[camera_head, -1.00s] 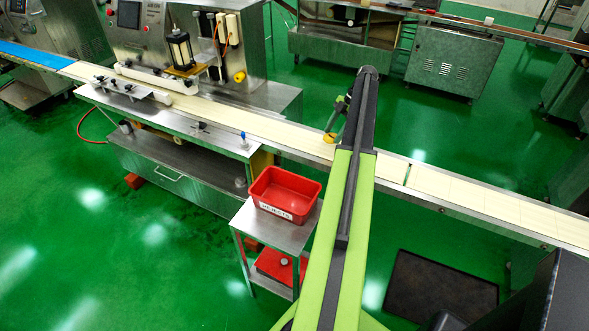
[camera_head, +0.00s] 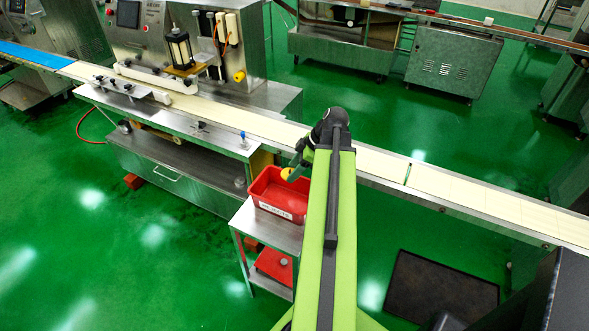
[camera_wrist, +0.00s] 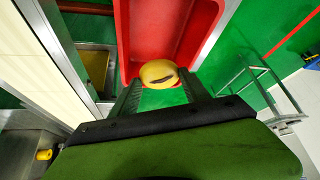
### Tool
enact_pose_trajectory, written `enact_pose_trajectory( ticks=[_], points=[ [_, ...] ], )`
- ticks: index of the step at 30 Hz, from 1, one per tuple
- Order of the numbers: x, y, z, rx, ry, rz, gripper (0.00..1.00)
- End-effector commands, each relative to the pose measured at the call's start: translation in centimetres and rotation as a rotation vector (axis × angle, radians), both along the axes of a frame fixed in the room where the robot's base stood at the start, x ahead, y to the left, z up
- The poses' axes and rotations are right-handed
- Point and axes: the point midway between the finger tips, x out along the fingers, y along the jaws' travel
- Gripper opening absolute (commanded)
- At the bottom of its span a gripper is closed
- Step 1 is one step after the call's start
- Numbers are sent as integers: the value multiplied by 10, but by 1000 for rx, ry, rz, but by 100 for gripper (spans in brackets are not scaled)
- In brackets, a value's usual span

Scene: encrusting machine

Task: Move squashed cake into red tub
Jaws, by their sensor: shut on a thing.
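My gripper (camera_head: 293,171) is over the right rear part of the red tub (camera_head: 264,203) in the head view. It is shut on the squashed cake (camera_head: 286,174), a small yellow piece. In the wrist view the cake (camera_wrist: 159,74) is round and yellow with a dark split across it, held between the two dark fingers (camera_wrist: 159,82). The red tub (camera_wrist: 140,25) lies behind and below it in that view. How high the cake is above the tub floor I cannot tell. The part of the tub behind my arm is hidden.
The tub stands on a small metal stand (camera_head: 262,231) with a red item (camera_head: 274,265) on its lower shelf. The pale conveyor belt (camera_head: 380,165) runs just behind the tub. A steel machine (camera_head: 190,45) stands at the back left. Green floor is open at the left.

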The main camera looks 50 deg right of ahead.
Motion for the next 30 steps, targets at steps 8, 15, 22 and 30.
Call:
enact_pose_trajectory(
  ticks=[8, 15, 22, 30],
  points=[
    [0, -1, -39, 1, 1, 0, 28],
    [-1, -1, -59, 0, 0, 0, 28],
    [-1, -1, -57, 0, 0, 0, 28],
    [-1, -1, -57, -1, 1, 0, 80]
  ],
)
